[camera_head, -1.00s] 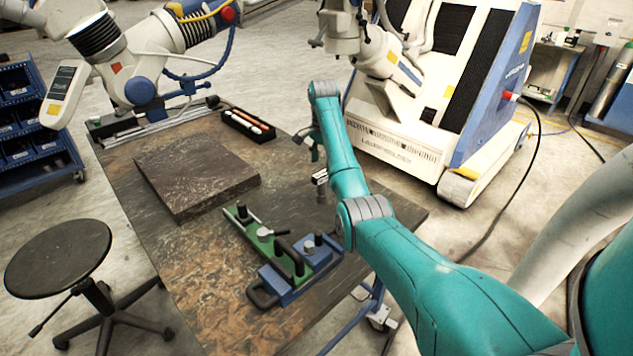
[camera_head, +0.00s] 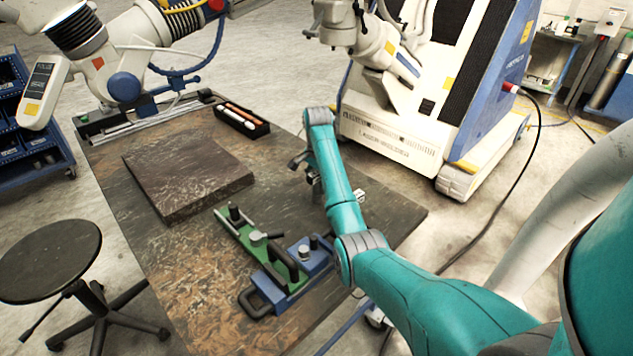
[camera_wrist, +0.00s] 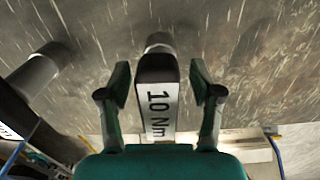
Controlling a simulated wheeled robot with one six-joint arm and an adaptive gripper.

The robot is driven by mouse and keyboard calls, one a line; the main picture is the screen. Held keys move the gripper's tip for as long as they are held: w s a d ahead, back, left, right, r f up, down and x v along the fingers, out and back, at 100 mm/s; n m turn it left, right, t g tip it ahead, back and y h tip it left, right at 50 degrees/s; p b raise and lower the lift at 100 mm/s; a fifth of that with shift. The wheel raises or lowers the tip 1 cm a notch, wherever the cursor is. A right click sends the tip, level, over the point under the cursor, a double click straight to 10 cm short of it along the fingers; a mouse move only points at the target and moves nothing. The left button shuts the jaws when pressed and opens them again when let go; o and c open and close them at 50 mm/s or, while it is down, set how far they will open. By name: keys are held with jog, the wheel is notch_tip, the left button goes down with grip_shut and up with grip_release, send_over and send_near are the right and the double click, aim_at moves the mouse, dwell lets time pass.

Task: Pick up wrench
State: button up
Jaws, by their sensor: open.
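In the wrist view, a pale metal block marked "10 Nm" (camera_wrist: 157,105) with a rounded grey end stands between my fingers; it appears to be the wrench. My gripper (camera_wrist: 159,82) is open, with one green-and-black finger on each side of the block and small gaps between. In the head view, a small part of the wrench (camera_head: 361,196) shows at the right side of my teal arm, near the table's right edge. The arm hides most of it and part of my gripper (camera_head: 313,178).
A green-and-blue fixture with black handles (camera_head: 290,268) lies left of my forearm on the brown table (camera_head: 200,290). A dark stone slab (camera_head: 187,172) and a black tray of pens (camera_head: 242,121) lie farther back. A dark cylinder (camera_wrist: 36,70) stands left in the wrist view.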

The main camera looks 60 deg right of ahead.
grip_shut()
jog(key=shift+r, duration=0.1)
